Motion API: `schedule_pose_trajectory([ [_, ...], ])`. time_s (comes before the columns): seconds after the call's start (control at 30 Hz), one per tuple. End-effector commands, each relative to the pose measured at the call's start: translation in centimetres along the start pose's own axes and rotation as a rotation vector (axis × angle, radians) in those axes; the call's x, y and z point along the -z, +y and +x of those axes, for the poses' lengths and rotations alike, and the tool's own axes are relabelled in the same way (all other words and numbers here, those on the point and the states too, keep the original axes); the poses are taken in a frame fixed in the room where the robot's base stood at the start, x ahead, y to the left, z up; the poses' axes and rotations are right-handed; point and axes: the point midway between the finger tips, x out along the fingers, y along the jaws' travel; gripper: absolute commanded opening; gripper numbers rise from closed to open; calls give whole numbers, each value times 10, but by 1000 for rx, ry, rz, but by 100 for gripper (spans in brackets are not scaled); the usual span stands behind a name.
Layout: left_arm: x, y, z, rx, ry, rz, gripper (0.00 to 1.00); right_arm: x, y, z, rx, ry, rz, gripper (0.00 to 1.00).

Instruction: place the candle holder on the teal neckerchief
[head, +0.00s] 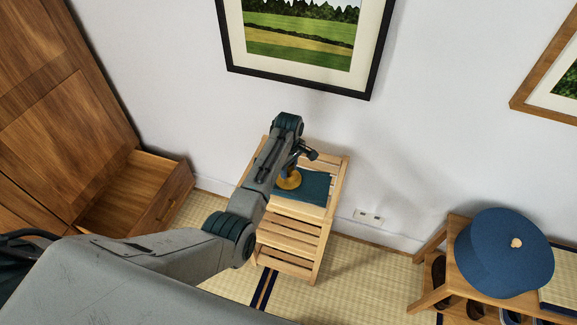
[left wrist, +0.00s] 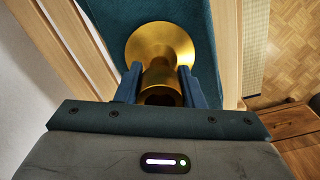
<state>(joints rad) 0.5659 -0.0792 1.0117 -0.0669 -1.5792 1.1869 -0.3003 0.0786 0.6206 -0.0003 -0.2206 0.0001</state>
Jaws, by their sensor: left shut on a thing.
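The brass candle holder (left wrist: 160,45) has a round, wide base and a narrow stem with a cup. My left gripper (left wrist: 157,88) is shut on its stem, one finger on each side. In the head view the candle holder (head: 289,181) shows as a gold disc under my left gripper (head: 297,162). The teal neckerchief (head: 314,187) lies flat on the small slatted wooden stand, under and to the right of the candle holder; it also shows in the left wrist view (left wrist: 160,9). I cannot tell whether the base touches the cloth. My right gripper is not in view.
The slatted wooden stand (head: 290,243) is against the white wall. An open drawer (head: 148,197) juts from the wooden cabinet at left. A low wooden rack (head: 433,262) with a blue cap (head: 504,252) and shoes stands at right. A framed picture hangs above.

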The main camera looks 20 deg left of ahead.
Motion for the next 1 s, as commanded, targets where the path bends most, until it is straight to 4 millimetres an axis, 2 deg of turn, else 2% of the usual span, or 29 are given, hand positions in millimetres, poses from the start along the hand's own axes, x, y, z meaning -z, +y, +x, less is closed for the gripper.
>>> schedule_pose_trajectory([
  [0.27, 0, 0, 1, -2, 1, 0, 0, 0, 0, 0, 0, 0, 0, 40],
  [0.77, -1, -2, 17, 5, -3, 0, 0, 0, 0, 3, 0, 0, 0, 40],
  [0.8, -1, -3, 18, 6, -3, 0, 40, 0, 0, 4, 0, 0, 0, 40],
  [0.9, -1, -2, 17, 5, -3, 0, 56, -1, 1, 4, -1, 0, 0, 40],
  [1.0, 0, -2, 16, 3, -2, 0, 56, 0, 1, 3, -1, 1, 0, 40],
])
